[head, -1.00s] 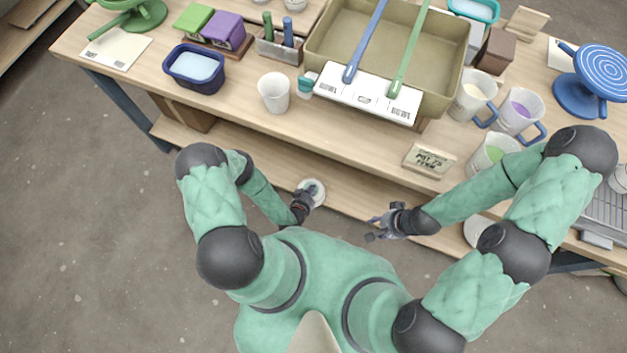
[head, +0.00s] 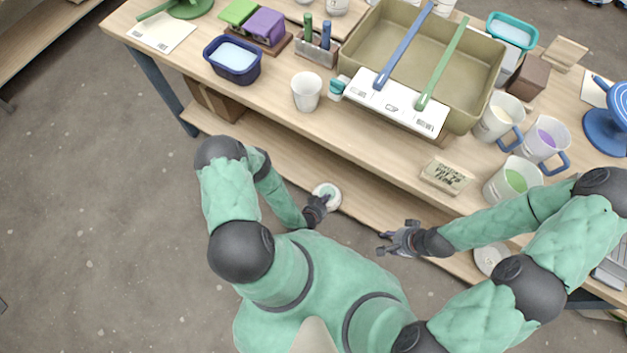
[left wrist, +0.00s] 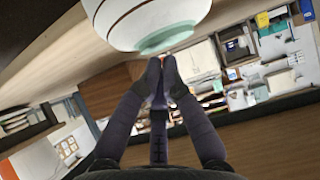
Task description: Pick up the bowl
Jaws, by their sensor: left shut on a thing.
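The bowl (head: 327,193) is small and white, low at the front edge of the lower shelf in the head view. My left gripper (head: 321,201) is at its near side, shut on it and covering part of it. In the left wrist view, the bowl (left wrist: 150,18) is large at the top, white with thin dark bands and a pale green part near the fingers. The left gripper's fingertips (left wrist: 163,66) are close together at that green part. Whether the bowl touches the shelf is unclear. My right gripper (head: 390,243) is open and empty, right of the bowl.
A pale round thing (head: 490,257) lies to the right on the shelf.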

